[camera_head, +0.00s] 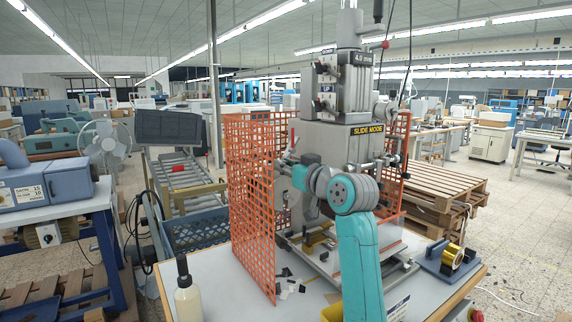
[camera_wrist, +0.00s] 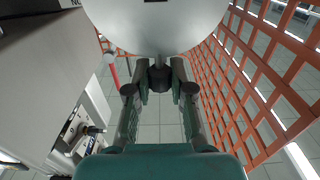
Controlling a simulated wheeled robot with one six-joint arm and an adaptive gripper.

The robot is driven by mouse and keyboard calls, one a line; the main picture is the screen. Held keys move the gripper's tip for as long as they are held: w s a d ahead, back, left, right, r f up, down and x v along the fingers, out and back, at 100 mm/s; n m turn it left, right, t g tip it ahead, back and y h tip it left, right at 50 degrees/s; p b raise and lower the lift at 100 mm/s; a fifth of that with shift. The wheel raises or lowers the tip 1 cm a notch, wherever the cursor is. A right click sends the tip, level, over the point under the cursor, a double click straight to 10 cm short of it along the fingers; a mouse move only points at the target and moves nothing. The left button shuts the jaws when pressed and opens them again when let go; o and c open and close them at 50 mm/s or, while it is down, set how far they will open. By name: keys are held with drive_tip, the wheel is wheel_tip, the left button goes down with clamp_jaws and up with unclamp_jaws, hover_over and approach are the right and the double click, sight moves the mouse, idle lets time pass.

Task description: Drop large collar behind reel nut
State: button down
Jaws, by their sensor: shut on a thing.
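My gripper (camera_wrist: 160,84) is shut on a small dark round-edged piece (camera_wrist: 159,76), which sits between the fingertips in the wrist view. I cannot tell for sure whether this piece is the large collar. In the head view my gripper (camera_head: 284,163) is at the left side of the stamping machine (camera_head: 338,137), behind the orange mesh guard. What it holds is too small to make out there. A large pale rounded surface fills the top of the wrist view, just above the fingertips. I cannot make out the reel nut in either view.
The orange mesh guard (camera_head: 250,200) stands close on the left of my gripper, and its mesh (camera_wrist: 262,75) runs along the right of the wrist view. A bottle (camera_head: 188,295) stands at the table's front left. A gold foil roll (camera_head: 453,257) is at the right.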

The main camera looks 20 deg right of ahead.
drive_tip(key=shift+f, duration=0.15)
drive_tip(key=c, duration=0.9)
unclamp_jaws()
drive_tip(key=shift+c, duration=0.2)
drive_tip(key=shift+f, duration=0.1)
drive_tip(key=v, duration=1.2)
drive_tip(key=shift+s, duration=0.1)
